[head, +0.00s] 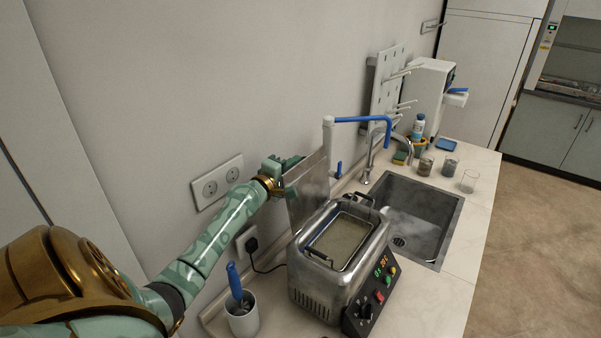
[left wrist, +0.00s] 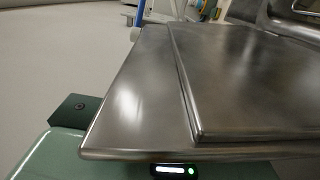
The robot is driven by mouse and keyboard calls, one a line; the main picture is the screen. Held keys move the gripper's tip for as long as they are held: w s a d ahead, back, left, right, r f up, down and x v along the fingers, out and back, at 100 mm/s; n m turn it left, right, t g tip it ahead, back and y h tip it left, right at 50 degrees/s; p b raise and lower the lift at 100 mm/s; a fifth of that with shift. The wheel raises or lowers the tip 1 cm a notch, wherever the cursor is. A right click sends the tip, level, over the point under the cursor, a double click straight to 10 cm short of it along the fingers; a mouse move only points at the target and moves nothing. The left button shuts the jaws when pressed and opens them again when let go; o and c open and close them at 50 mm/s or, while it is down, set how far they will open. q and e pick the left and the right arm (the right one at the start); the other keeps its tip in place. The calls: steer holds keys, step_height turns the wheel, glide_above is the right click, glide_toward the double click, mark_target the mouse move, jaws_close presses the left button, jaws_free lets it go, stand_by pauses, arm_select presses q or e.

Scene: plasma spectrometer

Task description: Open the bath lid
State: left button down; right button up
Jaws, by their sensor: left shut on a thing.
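The steel bath (head: 318,272) stands on the counter, its top uncovered and its basin in view. Its metal lid (head: 308,192) stands steeply raised at the wall side of the bath. Whether the lid's lower edge touches the bath, I cannot tell. My left gripper (head: 284,172) is shut on the lid near its upper edge, on the wall side; the lid hides part of the fingers. In the left wrist view the lid (left wrist: 140,85) fills much of the picture, close to the gripper. My right gripper is not in view.
A sink (head: 428,203) with a faucet (head: 368,165) lies beyond the bath. A cup with a blue-handled brush (head: 243,315) stands nearer me. Wall sockets (head: 218,182) are behind the arm. Several beakers (head: 469,181) stand beyond the sink. The counter's front right is clear.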

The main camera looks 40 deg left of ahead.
arm_select(q)
steer(key=shift+d+f, duration=0.15)
steer(key=c, duration=1.5)
jaws_free()
steer(key=shift+s, duration=0.1)
steer(key=shift+s, duration=0.3)
steer(key=s+d, duration=0.1)
steer(key=s, duration=1.4)
steer(key=shift+s+d+b, duration=0.25)
steer(key=shift+d+b, duration=0.05)
steer(key=shift+b, duration=0.15)
